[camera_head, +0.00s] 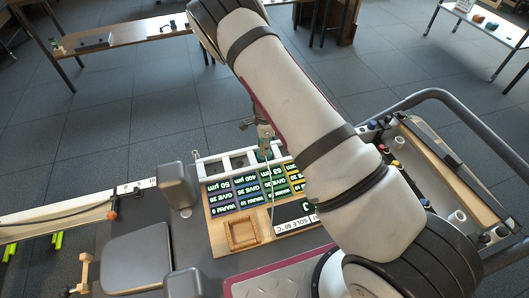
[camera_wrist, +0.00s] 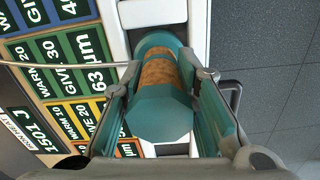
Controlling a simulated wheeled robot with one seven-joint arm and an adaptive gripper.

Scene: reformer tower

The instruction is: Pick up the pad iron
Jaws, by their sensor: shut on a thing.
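The pad iron (camera_wrist: 160,110) shows large in the wrist view, with a teal end towards the camera and a tan, cork-like band (camera_wrist: 158,72) behind it. My gripper (camera_wrist: 167,75) is shut on it, one finger on each side. In the head view, my gripper (camera_head: 264,130) is partly hidden by my arm, at the right part of the white rack. A little teal of the iron (camera_head: 264,152) shows below it. The iron's far end is over or in the rack; I cannot tell whether it touches.
The white rack (camera_head: 213,167) has several openings. A board with coloured label cards (camera_head: 249,190) and a square wooden frame (camera_head: 242,233) lies in front of it. A thin pale cord (camera_wrist: 70,65) runs to the iron. A railed bench with small items (camera_head: 396,165) is at right.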

